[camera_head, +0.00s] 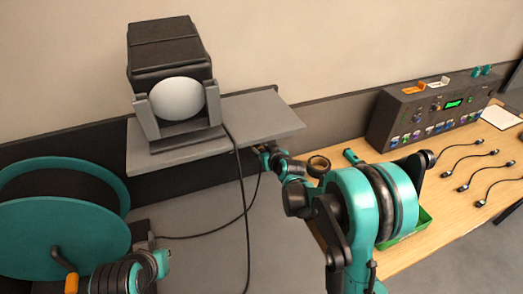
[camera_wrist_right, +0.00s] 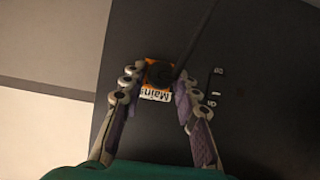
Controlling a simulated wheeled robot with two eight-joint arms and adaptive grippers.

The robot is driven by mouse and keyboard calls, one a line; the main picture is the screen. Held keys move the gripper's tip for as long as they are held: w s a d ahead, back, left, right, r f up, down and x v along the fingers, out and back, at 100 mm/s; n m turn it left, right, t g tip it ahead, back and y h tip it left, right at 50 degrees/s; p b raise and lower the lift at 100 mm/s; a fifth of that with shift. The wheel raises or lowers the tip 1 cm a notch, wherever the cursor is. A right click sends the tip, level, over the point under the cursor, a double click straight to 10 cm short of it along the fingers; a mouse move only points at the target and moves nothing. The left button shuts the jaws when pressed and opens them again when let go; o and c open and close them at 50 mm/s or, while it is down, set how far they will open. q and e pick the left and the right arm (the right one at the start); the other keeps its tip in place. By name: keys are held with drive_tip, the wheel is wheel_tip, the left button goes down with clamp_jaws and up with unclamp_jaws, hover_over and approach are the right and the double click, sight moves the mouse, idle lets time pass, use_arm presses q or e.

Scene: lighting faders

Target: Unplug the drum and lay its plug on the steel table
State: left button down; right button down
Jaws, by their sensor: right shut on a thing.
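The teal drum (camera_head: 55,235) stands at the left with an orange-handled crank. A dark cable (camera_head: 215,232) runs from beside it to my right gripper (camera_head: 266,153), just below the front edge of a grey shelf. In the right wrist view, my right gripper (camera_wrist_right: 155,100) is shut on a dark plug (camera_wrist_right: 160,73). The plug sits against a dark panel, over an orange and white label reading "Main". I cannot tell whether it is fully seated. The grey steel table (camera_head: 200,262) lies below the shelf. My left gripper (camera_head: 150,258) is low beside the drum; its fingers are unclear.
A dark lamp (camera_head: 172,85) with a pale lens stands on the grey shelf (camera_head: 265,112). Its cable hangs down over the table. On the wooden table at the right are a control panel (camera_head: 420,118), several short cables (camera_head: 462,143) and a green tray (camera_head: 408,232).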

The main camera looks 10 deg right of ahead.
drive_tip(key=s, duration=0.4)
drive_tip(key=shift+d, duration=0.4)
idle(0.4)
